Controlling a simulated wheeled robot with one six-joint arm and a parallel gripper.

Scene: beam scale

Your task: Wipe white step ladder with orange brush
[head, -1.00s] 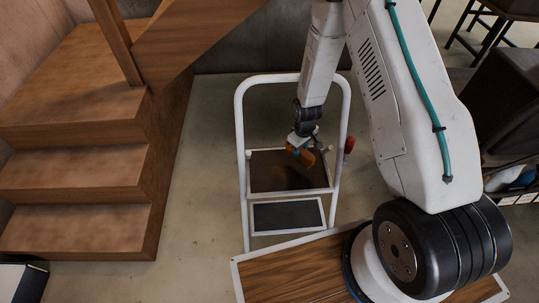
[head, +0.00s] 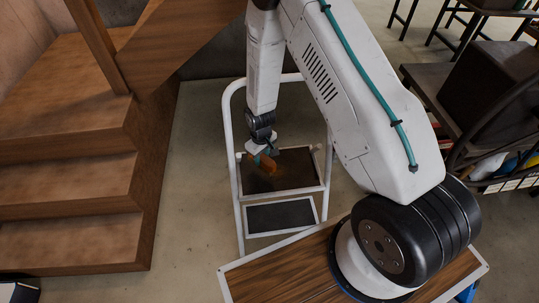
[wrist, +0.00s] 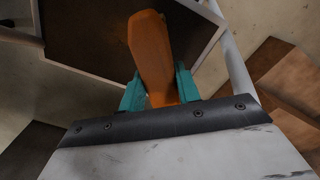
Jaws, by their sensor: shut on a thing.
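The white step ladder (head: 236,190) stands on the floor in the head view, with a dark upper step and a dark lower step (head: 281,215) in a white tube frame. A brownish patch (head: 265,183) shows on the upper step. My gripper (head: 261,157) is over the left back part of that step, shut on the orange brush (head: 268,164). In the wrist view, the brush (wrist: 150,48) sits between the teal fingers (wrist: 159,92) and extends over the step ladder's dark step (wrist: 85,35). Its bristles are hidden, so I cannot tell whether it touches the step.
Wooden stairs (head: 75,190) stand left of the ladder. My arm crosses in front of the ladder's right side. A shelf (head: 510,165) with assorted items and dark furniture stand at the right. Bare floor (head: 190,240) lies between the stairs and the ladder.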

